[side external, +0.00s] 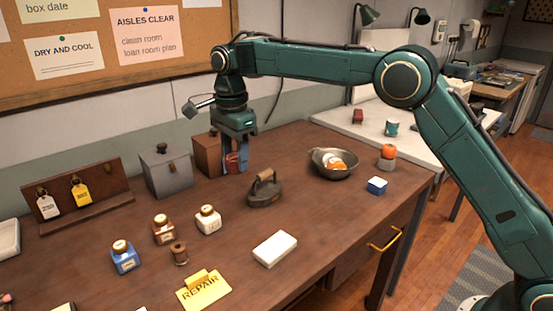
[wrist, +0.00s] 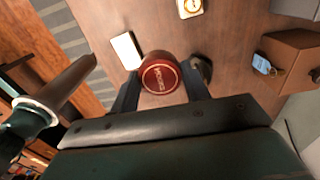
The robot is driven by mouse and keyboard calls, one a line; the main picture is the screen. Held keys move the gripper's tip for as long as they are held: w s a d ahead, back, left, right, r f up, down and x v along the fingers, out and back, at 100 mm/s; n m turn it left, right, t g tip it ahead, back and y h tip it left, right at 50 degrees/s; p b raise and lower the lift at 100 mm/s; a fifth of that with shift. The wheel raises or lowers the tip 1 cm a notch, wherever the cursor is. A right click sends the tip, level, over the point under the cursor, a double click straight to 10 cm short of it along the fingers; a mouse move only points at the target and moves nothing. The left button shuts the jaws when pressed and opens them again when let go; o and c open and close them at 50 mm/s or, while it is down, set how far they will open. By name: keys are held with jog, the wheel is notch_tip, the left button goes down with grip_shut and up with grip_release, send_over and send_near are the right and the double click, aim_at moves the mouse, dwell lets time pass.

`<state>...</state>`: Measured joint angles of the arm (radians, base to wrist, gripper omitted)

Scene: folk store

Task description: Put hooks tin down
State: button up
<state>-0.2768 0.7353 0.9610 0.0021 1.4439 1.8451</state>
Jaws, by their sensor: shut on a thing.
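The hooks tin, a round dark red tin (wrist: 160,74) with a pale ring and lettering on its lid, sits upright between the two fingers of my gripper (wrist: 160,84) in the wrist view. The fingers are shut on its sides. In the side view my gripper (side external: 236,160) points down over the back of the brown table (side external: 330,235), with the red tin (side external: 231,163) partly hidden by the fingers. I cannot tell whether the tin's base touches the table.
A dark flat iron (side external: 264,188) stands just in front of the gripper to the right. A wooden box (side external: 207,155) and grey canister (side external: 166,172) stand to the left. Bare wood lies between.

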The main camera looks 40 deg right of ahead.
send_over(242, 235)
notch_tip(242, 235, down, 16)
jog(key=shift+r, duration=0.1)
dwell(0.6)
jog(key=shift+f, duration=2.15)
jog(key=shift+f, duration=0.15)
jog(key=o, duration=1)
notch_tip(242, 235, up, 12)
jog(key=shift+r, duration=0.2)
